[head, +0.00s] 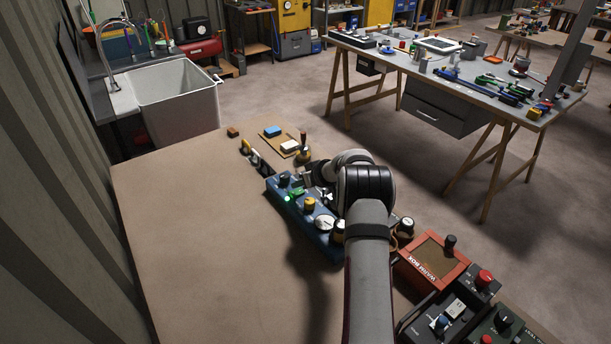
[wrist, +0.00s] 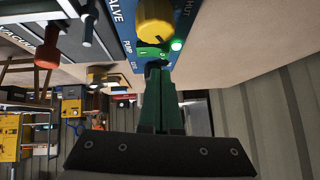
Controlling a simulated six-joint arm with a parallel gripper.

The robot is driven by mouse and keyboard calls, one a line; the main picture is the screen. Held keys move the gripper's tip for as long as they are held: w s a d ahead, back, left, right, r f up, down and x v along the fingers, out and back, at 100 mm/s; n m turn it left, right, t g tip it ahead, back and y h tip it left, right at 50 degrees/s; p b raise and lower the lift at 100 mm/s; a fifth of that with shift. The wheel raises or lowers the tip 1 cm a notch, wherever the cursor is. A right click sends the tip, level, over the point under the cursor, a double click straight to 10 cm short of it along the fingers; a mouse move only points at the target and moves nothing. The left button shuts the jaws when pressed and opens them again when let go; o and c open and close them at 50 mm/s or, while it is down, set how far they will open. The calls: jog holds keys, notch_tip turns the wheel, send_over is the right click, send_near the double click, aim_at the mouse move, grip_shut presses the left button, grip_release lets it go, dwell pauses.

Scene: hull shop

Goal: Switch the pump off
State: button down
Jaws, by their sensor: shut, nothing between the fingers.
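A blue control panel (head: 292,208) lies on the bench top with a lit green lamp (head: 287,198), a yellow knob (head: 309,204) and a round gauge (head: 324,223). In the wrist view the lettering PUMP and VALVE shows on the blue panel (wrist: 126,30). A green switch (wrist: 152,52) sits between the yellow knob (wrist: 155,20) and my fingertips, beside the glowing green lamp (wrist: 177,45). My gripper (wrist: 158,66) is shut and empty, its tips right at the switch. I cannot tell whether they touch it. The fingertips partly hide the switch, so its position is unclear.
My arm covers the panel's right side in the head view. A red-framed WARM BOX (head: 432,260) and dark control boxes (head: 448,312) stand at the right. A tray (head: 279,142) with small blocks lies beyond the panel. The bench left of the panel is clear.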

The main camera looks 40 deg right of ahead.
jog(key=shift+a+f, duration=0.1)
jog(key=shift+f, duration=0.85)
jog(key=shift+a+f, duration=0.2)
jog(key=shift+f, duration=0.15)
jog(key=shift+d+r, duration=0.1)
jog(key=shift+d, duration=0.75)
jog(key=r, duration=0.3)
jog(key=s+r, duration=0.1)
jog(key=r, duration=0.1)
jog(key=shift+d, duration=0.4)
jog(key=v, duration=0.8)
jog(key=shift+s+r, duration=0.25)
jog(key=shift+s, duration=0.05)
